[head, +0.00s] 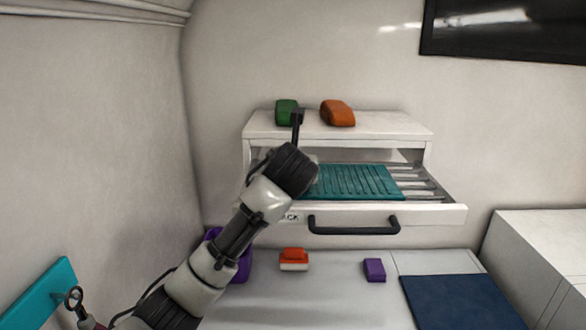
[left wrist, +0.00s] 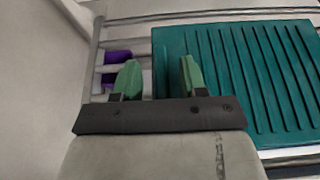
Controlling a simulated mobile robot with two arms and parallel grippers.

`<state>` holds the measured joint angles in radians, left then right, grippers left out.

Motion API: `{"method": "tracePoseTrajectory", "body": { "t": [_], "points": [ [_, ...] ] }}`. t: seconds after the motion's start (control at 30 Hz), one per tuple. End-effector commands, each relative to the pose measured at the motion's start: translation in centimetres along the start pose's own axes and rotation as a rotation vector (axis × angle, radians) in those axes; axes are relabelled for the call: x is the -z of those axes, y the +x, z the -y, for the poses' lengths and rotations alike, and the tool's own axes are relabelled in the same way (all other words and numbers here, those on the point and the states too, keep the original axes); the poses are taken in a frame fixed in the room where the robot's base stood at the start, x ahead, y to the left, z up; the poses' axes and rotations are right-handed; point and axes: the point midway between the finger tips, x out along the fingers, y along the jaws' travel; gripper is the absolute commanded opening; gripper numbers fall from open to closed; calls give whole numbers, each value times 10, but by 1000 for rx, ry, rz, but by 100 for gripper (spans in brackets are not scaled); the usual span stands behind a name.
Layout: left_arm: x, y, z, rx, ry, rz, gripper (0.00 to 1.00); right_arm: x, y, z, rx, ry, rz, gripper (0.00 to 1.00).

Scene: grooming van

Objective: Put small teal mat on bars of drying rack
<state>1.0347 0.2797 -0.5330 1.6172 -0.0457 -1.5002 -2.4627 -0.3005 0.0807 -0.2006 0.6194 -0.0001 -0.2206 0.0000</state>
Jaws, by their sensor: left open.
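The small teal ribbed mat (head: 358,182) lies flat across the bars of the drying rack (head: 425,184), which is a pulled-out drawer in a white cabinet. Bare bars show to the right of the mat in the head view. In the left wrist view the mat (left wrist: 235,80) fills the right side. My left gripper (left wrist: 160,78) is open at the mat's left edge, with one green finger over the mat and the other over bare bars. I cannot tell whether the fingers touch it. In the head view my wrist hides the fingertips and the mat's left end. My right gripper is not in view.
A green block (head: 286,111) and an orange block (head: 338,113) sit on the cabinet top. The drawer has a black handle (head: 353,226). Below are a red-and-white block (head: 294,259), a purple block (head: 374,269) and a dark blue mat (head: 461,302). A teal panel (head: 38,293) stands at lower left.

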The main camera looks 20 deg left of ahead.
Motion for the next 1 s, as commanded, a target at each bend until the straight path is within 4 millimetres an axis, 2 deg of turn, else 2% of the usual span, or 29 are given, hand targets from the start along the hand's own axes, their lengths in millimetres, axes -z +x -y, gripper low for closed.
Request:
{"method": "tracePoseTrajectory", "body": {
  "t": [0.17,0.4,0.6,0.8,1.0],
  "points": [
    [1,-14,0,1,-1,5,42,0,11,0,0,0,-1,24],
    [2,-65,0,3,-1,7,42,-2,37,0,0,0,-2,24],
    [1,-102,0,2,0,6,42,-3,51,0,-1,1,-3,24],
    [0,-119,0,1,0,1,42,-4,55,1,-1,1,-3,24],
    [-1,-121,0,0,0,0,42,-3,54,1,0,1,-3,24]
  ]
}}
